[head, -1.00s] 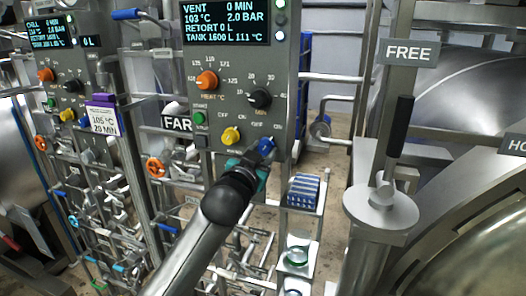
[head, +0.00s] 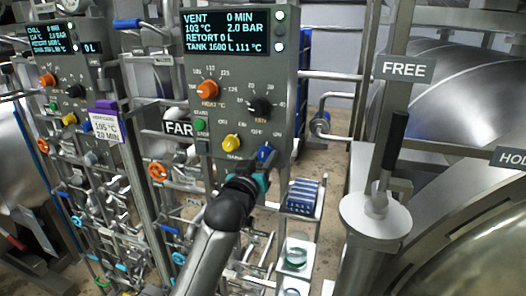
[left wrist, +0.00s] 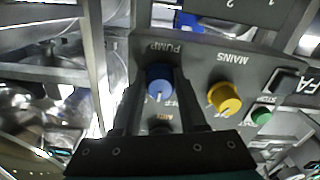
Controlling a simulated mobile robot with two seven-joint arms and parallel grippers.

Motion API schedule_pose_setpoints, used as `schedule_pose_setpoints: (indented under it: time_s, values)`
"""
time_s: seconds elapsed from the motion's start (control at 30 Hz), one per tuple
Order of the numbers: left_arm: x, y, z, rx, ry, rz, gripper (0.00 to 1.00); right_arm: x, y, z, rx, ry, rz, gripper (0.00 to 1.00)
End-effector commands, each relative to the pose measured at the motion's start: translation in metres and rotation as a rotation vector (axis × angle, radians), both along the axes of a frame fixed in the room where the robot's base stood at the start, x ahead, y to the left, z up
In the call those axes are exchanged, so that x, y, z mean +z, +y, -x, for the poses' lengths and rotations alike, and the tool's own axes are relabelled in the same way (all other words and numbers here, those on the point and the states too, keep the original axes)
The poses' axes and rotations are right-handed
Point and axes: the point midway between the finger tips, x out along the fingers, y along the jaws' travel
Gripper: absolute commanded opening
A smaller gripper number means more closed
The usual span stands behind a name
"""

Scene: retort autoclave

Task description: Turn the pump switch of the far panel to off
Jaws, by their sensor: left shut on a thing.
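The far panel (head: 231,80) carries a screen, dials and a yellow mains switch (head: 230,143). Its blue pump switch (head: 266,153) is at the lower right corner. In the left wrist view the panel is upside down, with the pump switch (left wrist: 159,78) below the word PUMP and a white mark on its lower part. My left gripper (head: 258,167) reaches it from below; in the left wrist view its dark fingers (left wrist: 158,92) stand on both sides of the knob, shut on it. The fingers partly hide the position labels. My right gripper is not seen.
A FAR sign (head: 178,127) hangs left of the panel. A second panel (head: 62,75) with similar knobs stands farther left. A small shelf with a blue-and-white stack (head: 302,194) is right of my gripper. A lever (head: 394,145) stands on a round post at the right.

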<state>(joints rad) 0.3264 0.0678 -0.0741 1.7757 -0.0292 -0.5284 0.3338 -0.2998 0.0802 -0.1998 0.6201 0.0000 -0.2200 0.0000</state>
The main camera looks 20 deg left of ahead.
Motion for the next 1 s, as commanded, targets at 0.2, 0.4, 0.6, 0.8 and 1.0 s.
schedule_pose_setpoints:
  time_s: [0.2, 0.4, 0.6, 0.8, 1.0]
  values:
    - [0.003, -0.001, 0.0, 0.002, 0.009, 0.207, 0.0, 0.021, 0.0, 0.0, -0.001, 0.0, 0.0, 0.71]
    - [0.003, -0.001, 0.0, 0.001, 0.014, 0.366, 0.0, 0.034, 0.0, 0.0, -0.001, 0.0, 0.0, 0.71]
    - [0.003, -0.002, 0.0, 0.001, 0.017, 0.482, 0.0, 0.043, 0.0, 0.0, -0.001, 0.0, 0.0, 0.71]
    - [0.002, -0.001, 0.0, 0.001, 0.018, 0.551, 0.0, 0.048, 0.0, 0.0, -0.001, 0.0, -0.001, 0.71]
    - [0.002, -0.002, 0.0, 0.0, 0.019, 0.579, 0.0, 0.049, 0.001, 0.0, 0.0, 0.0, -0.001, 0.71]
